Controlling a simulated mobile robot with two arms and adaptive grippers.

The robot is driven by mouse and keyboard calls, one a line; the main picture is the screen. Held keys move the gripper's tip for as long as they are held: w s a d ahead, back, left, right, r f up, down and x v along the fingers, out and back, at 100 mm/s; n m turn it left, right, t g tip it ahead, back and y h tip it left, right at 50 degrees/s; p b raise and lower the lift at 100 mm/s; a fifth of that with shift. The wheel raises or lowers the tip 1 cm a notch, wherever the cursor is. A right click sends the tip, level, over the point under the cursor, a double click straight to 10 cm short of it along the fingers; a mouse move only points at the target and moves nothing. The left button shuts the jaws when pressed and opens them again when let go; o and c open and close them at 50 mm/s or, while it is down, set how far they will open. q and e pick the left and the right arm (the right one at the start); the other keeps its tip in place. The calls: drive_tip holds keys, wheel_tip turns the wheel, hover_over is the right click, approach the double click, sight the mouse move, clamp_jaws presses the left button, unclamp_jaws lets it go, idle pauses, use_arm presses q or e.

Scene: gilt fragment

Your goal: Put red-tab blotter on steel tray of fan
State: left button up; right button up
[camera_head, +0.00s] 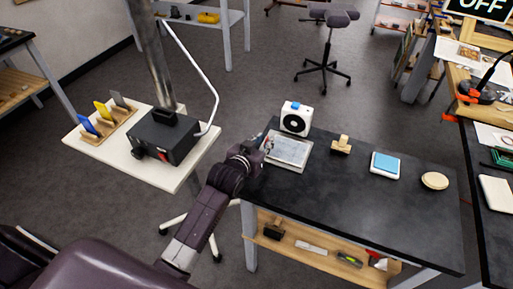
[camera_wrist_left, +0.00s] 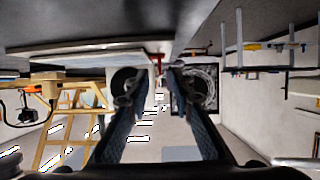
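The steel tray (camera_head: 306,139) lies on the dark tabletop in front of the white fan (camera_head: 295,118), with a pale sheet (camera_head: 288,151) covering most of it. A small red piece shows at the tray's left end, and a red tab (camera_wrist_left: 157,60) shows near my left fingertips in the wrist view. It looks like the blotter's tab, but I cannot tell the blotter from the tray surface. My left gripper (camera_head: 265,147) is at the tray's left edge. In the wrist view its fingers (camera_wrist_left: 158,80) stand apart with a gap between them. My right gripper is out of view.
A wooden block with a knob (camera_head: 341,145), a blue-topped pad (camera_head: 385,165) and a round wooden piece (camera_head: 435,181) stand to the right on the table. A white side table (camera_head: 95,157) holds a black box (camera_head: 165,137) and a rack of coloured tabs. Bare tabletop lies in front.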

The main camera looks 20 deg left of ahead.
use_arm(q)
drive_tip(key=v, duration=1.1)
drive_tip(key=shift+w+b, duration=0.1)
drive_tip(key=shift+b, duration=0.25)
